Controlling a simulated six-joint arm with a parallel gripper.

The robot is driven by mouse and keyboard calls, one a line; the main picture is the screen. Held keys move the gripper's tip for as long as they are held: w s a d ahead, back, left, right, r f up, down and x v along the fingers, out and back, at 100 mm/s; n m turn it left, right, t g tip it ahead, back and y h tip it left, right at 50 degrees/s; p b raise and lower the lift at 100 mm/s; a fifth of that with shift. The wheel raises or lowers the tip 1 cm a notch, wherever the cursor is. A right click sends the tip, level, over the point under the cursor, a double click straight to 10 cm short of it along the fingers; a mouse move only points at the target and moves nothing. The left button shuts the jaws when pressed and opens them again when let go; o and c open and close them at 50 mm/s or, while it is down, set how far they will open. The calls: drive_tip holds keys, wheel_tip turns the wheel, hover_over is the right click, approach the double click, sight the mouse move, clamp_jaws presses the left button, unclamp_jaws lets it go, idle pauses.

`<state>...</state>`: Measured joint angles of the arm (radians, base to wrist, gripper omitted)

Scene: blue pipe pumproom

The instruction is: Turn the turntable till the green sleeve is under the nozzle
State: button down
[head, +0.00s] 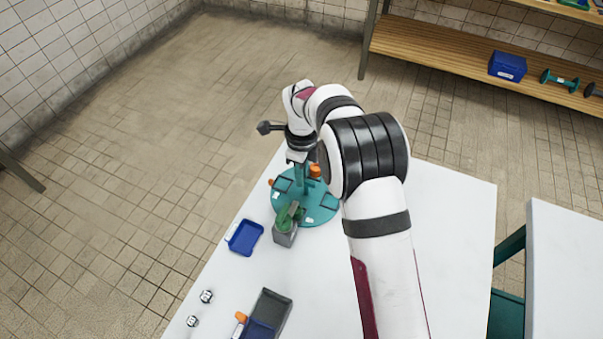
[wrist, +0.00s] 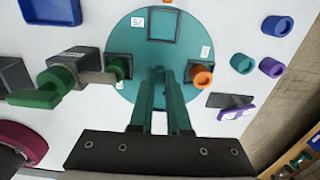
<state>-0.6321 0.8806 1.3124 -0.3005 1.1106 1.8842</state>
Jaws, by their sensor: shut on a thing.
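The teal turntable (head: 325,206) lies flat on the white table; it also shows in the wrist view (wrist: 140,30). My gripper (head: 301,180) points down at its middle, with its fingers (wrist: 163,75) shut on what seems to be its central handle, mostly hidden between them. In the wrist view the green sleeve (wrist: 119,68) sits in a dark holder on the disc's left side. An orange sleeve (wrist: 201,75) sits on the right side. A grey stand with a green cylinder (wrist: 55,86), perhaps the nozzle, reaches towards the disc's left edge, close to the green sleeve.
A blue tray (head: 244,238) and a dark grey tray (head: 272,308) lie on the table's near left part. Loose blue and purple rings (wrist: 270,67) lie right of the disc in the wrist view. A shelf (head: 440,52) stands at the back.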

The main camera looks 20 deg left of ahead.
drive_tip(key=shift+d, duration=0.1)
idle(0.5)
drive_tip(key=c, duration=0.9)
unclamp_jaws()
drive_tip(key=shift+r, duration=0.1)
wheel_tip(320, 180, up, 16)
drive_tip(key=shift+f, duration=0.2)
